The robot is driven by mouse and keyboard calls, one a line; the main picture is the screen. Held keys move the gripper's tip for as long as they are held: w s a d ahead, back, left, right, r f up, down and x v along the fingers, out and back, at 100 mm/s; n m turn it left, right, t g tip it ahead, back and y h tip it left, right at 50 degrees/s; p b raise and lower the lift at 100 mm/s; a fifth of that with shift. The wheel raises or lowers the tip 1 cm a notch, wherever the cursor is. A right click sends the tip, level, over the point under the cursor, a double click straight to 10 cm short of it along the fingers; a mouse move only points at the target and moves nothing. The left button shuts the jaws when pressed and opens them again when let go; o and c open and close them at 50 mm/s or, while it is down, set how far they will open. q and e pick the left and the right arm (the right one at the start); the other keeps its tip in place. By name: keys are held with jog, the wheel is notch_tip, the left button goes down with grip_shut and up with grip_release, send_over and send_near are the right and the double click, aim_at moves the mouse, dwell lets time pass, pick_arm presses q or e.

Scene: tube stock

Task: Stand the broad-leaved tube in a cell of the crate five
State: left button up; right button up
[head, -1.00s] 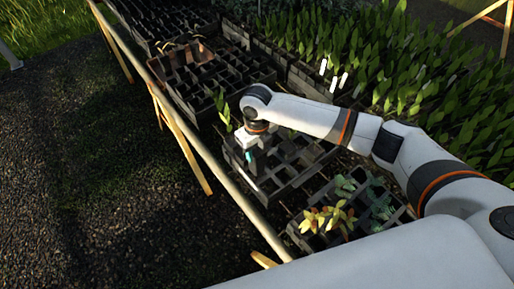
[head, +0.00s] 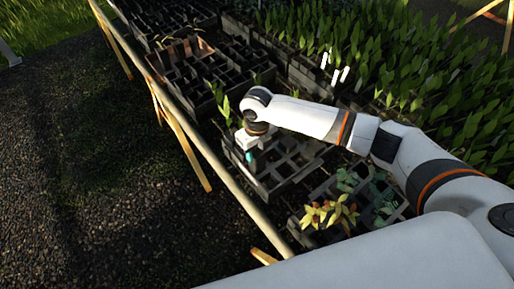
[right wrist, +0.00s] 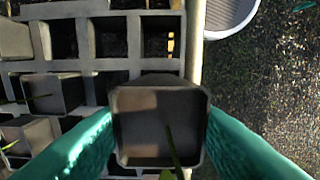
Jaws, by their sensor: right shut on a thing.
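My right gripper (head: 249,156) is shut on a square dark tube (right wrist: 160,125), seen from above between its teal fingers in the right wrist view. A thin green stem rises from this tube, and most of its leaves are out of that view. In the head view, broad green leaves (head: 223,107) show just left of the right wrist; I cannot tell if they belong to the held tube. The tube is at the path-side edge of a grey crate (head: 290,172), in line with its outer column of cells. Whether its base is inside a cell is hidden. My left gripper is not in view.
Empty cells (right wrist: 110,38) lie beyond the held tube, and other tubes (right wrist: 52,93) stand to its left. Yellow-leaved plants (head: 330,214) are in a nearer crate. Another crate (head: 205,80) stands farther back. A wooden rail (head: 215,160) edges the bench beside the gravel path.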

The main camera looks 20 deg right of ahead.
jog(key=shift+f+b, duration=1.7)
jog(key=shift+f, duration=1.2)
jog(key=shift+f, duration=0.25)
jog(key=o, duration=1.5)
jog(key=shift+c, duration=0.2)
notch_tip(320, 180, up, 12)
jog(key=shift+b, duration=0.65)
jog(key=shift+f, duration=0.1)
